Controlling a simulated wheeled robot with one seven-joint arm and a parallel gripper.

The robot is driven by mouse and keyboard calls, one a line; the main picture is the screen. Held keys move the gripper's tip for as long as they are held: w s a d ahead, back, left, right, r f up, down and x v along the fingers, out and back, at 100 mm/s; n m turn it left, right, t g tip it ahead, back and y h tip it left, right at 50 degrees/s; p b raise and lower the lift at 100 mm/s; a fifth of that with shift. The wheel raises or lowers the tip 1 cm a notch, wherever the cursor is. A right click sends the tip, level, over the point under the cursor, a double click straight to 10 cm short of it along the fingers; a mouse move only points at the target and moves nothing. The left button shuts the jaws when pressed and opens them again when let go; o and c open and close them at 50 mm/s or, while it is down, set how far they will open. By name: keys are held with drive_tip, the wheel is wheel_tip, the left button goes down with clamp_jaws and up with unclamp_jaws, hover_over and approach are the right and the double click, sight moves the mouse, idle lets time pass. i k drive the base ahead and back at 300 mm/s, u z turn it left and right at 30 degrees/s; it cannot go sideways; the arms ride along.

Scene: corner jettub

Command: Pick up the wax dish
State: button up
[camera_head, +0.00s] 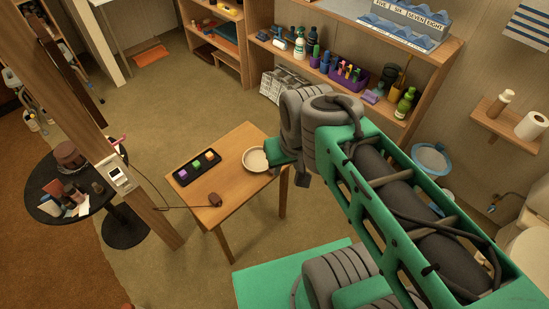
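A pale round shallow dish (256,159), which looks like the wax dish, sits near the far right edge of a small wooden table (240,190). My arm comes in from the right, and its green end part covers the area just right of the dish. My gripper (291,172) is beside the dish at the table's right edge. The fingers are mostly hidden by my arm, so I cannot tell whether they are open or touch the dish.
A black tray (183,178) with several coloured cubes lies on the table, left of the dish. A small brown object (214,199) with a cord lies near the front. A wooden post (100,150) stands left; shelves (352,85) with bottles stand behind.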

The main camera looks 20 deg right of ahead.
sight(254, 160)
drive_tip(key=u, duration=2.35)
drive_tip(key=k, duration=0.5)
drive_tip(key=z, duration=0.9)
